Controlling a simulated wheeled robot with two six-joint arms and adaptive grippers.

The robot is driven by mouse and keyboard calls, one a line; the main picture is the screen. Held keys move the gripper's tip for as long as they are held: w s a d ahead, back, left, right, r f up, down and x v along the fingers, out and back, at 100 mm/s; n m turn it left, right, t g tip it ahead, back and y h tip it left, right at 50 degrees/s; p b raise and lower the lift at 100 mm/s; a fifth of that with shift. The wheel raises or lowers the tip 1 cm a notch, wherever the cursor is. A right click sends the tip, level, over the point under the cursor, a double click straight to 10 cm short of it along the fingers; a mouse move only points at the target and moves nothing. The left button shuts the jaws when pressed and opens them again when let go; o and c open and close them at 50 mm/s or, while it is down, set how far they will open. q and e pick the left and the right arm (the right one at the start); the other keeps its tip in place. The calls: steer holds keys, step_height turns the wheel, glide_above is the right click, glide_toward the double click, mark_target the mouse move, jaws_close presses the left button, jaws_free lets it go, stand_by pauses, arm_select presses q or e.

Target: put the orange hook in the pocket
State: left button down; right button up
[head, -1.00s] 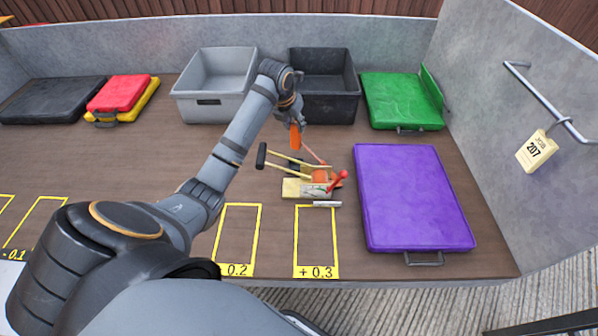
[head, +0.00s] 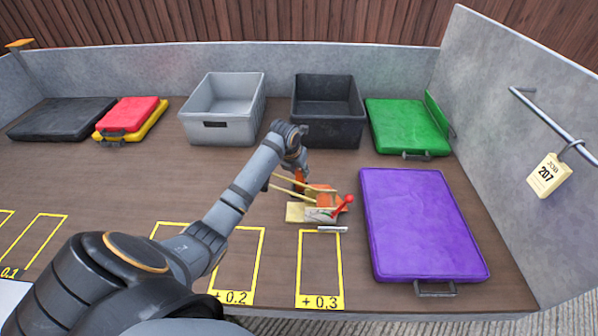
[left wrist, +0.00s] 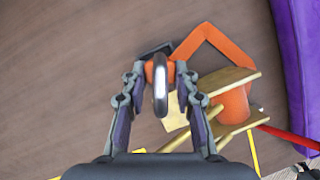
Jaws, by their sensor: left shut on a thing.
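My left gripper (head: 299,168) is shut on the orange hook (head: 299,181), low over the table at the back left edge of a pile of tools. In the left wrist view the gripper (left wrist: 160,78) has a finger on each side of the orange hook (left wrist: 151,70), and a dark shiny metal loop (left wrist: 160,92) on it points toward the camera. An orange bent strip (left wrist: 213,42) lies just beyond. I cannot tell which thing is the pocket. My right gripper is not in view.
The pile has yellow handles (head: 305,187), a pale block (head: 296,212) and a red-knobbed tool (head: 348,200). A purple case (head: 420,225) lies right. Grey (head: 222,130) and black (head: 328,131) bins and a green case (head: 405,125) stand behind. Table left of the pile is clear.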

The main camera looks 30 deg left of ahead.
arm_select(q)
steer(key=c, duration=1)
jaws_free()
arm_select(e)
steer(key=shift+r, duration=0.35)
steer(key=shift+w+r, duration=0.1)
arm_select(q)
steer(key=p+v, duration=0.3)
steer(key=v, duration=0.9)
steer(key=shift+r, duration=0.1)
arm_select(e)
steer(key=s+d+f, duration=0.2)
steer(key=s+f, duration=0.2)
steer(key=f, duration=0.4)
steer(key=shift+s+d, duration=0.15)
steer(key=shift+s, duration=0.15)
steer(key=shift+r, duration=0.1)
